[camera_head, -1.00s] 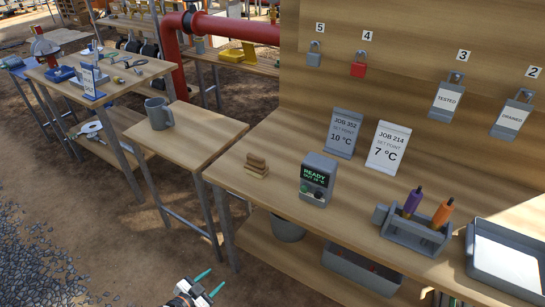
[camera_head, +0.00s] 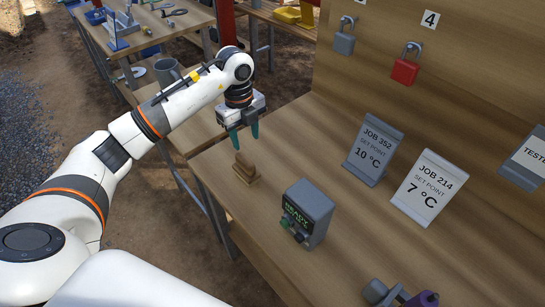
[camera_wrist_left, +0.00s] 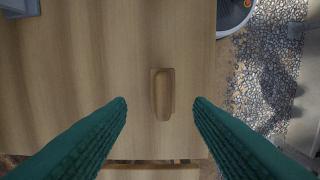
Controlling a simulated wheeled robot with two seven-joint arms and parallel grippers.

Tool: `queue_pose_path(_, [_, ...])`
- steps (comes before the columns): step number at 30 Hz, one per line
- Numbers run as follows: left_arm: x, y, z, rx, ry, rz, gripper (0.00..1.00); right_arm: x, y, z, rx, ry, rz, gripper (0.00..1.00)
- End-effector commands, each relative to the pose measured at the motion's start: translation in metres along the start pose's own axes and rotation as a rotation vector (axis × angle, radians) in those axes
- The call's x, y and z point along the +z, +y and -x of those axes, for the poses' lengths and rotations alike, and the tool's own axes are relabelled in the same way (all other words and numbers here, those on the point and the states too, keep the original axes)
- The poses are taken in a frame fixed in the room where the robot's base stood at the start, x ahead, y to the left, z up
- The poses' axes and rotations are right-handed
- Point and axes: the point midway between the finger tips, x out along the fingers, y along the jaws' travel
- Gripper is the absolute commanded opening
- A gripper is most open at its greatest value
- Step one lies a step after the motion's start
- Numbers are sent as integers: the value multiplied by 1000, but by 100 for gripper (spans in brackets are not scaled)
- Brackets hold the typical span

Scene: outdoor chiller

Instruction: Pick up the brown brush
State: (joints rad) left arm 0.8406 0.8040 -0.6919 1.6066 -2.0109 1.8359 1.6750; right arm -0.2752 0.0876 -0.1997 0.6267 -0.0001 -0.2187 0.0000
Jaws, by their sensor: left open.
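The brown brush (camera_head: 245,168) rests on the wooden bench top near its left edge in the head view. It also shows in the left wrist view (camera_wrist_left: 162,94), lying lengthwise up and down the picture, between the lines of the two fingers. My left gripper (camera_head: 244,138) is open and points down above the brush, with its teal fingertips apart and empty. In the left wrist view its two green fingers (camera_wrist_left: 160,110) stand wide on either side of the brush, not touching it. My right gripper is not in view.
A grey device with a READY display (camera_head: 308,215) stands right of the brush. Two job signs, JOB 352 (camera_head: 373,150) and JOB 214 (camera_head: 428,188), stand farther right. A grey mug (camera_head: 168,72) is on the side table behind my left arm. Padlocks hang on the back board.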

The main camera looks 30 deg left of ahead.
Motion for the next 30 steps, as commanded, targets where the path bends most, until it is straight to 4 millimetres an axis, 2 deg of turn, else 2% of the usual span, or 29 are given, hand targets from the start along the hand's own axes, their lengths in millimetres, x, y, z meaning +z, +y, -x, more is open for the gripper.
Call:
queue_pose_path(2, [-8,-4,5,-14,45,23,47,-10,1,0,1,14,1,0])
queue_pose_path(4, [-9,-6,0,-21,56,31,47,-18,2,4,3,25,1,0])
queue_pose_path(10, [-11,-7,-35,-24,53,31,47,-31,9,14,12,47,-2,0])
queue_pose_path(16, [-12,-6,-57,-19,53,29,47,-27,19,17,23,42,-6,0])
queue_pose_path(23, [-14,-6,-80,-22,50,30,47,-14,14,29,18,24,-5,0])
queue_pose_path(27, [-16,-6,-102,-20,50,28,47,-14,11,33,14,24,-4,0])
queue_pose_path(30, [-17,-6,-110,-18,52,28,47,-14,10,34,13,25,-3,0])
